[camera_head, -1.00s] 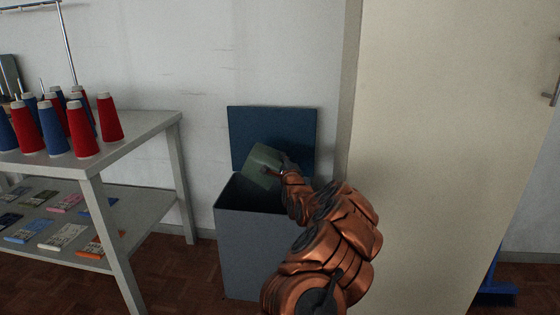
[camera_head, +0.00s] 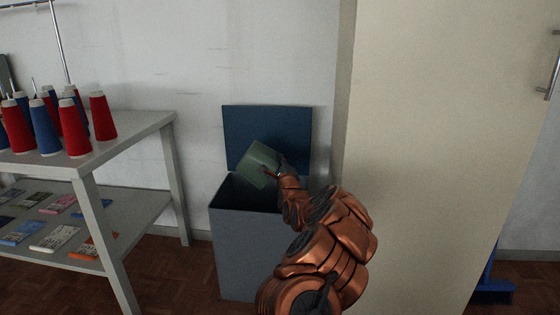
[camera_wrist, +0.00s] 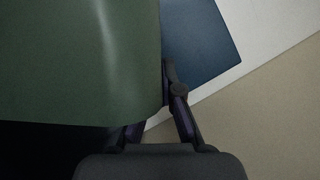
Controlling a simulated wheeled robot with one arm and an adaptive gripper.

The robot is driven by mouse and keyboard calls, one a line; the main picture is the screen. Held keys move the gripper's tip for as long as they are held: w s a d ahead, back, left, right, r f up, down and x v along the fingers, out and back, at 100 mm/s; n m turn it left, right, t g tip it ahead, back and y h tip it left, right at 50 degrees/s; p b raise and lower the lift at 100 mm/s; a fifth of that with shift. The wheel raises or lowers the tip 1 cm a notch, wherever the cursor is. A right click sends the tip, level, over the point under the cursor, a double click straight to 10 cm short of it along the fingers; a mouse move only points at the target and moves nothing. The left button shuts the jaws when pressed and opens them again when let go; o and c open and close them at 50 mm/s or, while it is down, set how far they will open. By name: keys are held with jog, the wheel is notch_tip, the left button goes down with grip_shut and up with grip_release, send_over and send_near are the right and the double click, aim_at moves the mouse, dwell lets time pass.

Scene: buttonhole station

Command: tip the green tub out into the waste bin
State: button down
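The green tub (camera_head: 258,164) is tilted above the opening of the grey waste bin (camera_head: 246,246). The bin's dark blue lid (camera_head: 268,134) stands open against the wall. My gripper (camera_head: 282,168) is at the tub's right side and appears to hold it. In the wrist view the tub (camera_wrist: 80,60) fills the upper left, and my gripper (camera_wrist: 168,112) has its fingers closed in at the tub's edge. The tub's inside and the bottom of the bin are hidden.
A grey table (camera_head: 150,124) with red and blue thread cones (camera_head: 75,130) stands left of the bin; its lower shelf (camera_head: 130,222) holds several small packs. A cream cabinet (camera_head: 440,130) stands close on the right. The wall is right behind the bin.

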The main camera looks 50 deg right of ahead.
dwell(0.3)
notch_tip(320, 180, up, 2)
jog(key=shift+f+b, duration=0.65)
jog(key=shift+f, duration=0.35)
dwell(0.7)
